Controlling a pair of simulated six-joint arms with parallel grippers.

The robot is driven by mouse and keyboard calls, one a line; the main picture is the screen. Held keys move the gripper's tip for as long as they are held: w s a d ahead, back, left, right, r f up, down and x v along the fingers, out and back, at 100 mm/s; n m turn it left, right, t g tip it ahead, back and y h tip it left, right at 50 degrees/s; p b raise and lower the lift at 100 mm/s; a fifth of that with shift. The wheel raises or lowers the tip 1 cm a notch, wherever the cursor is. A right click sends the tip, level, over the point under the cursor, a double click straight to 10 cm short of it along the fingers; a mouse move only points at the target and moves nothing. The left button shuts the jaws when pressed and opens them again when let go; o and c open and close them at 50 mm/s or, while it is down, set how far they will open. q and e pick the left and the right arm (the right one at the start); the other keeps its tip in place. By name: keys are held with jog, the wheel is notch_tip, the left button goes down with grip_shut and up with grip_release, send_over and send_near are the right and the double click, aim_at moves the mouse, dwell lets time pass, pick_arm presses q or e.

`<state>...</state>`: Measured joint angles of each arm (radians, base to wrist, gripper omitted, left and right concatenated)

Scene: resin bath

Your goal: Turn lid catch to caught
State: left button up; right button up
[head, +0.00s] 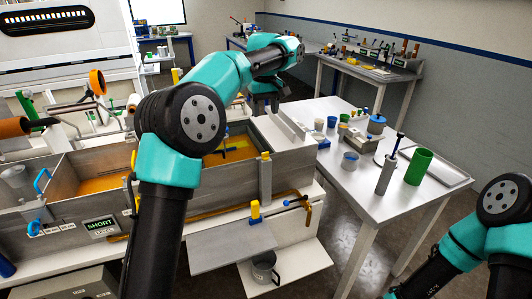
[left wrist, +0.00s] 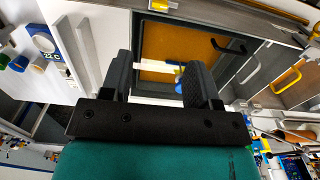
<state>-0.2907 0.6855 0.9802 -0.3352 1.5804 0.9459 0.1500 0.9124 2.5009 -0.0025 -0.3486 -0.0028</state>
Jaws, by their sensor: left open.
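My left gripper (head: 262,108) is above the far right part of the bath, its fingers pointing down. In the left wrist view my left gripper (left wrist: 158,68) has its two dark fingers wide apart with nothing held between them. Below and beyond them is the amber bath compartment (left wrist: 168,40), with a small blue and yellow piece (left wrist: 180,72) partly behind a finger. In the head view the steel bath (head: 75,205) is partly hidden by my left arm. I cannot tell which part is the lid catch. My right gripper is out of frame; only its arm shows.
A yellow-and-blue fitting (head: 255,211) stands at the bath's front, near a brass-coloured pipe. A white side table (head: 345,185) at right holds cups, a green cylinder (head: 418,166) and a tray (head: 450,172). A grey pot (head: 264,268) is on the low shelf.

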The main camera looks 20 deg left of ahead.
aim_at(265, 153)
pick_arm(q)
notch_tip(265, 153, down, 17)
jog(key=shift+r, duration=0.2)
dwell(0.4)
jog(key=c, duration=0.9)
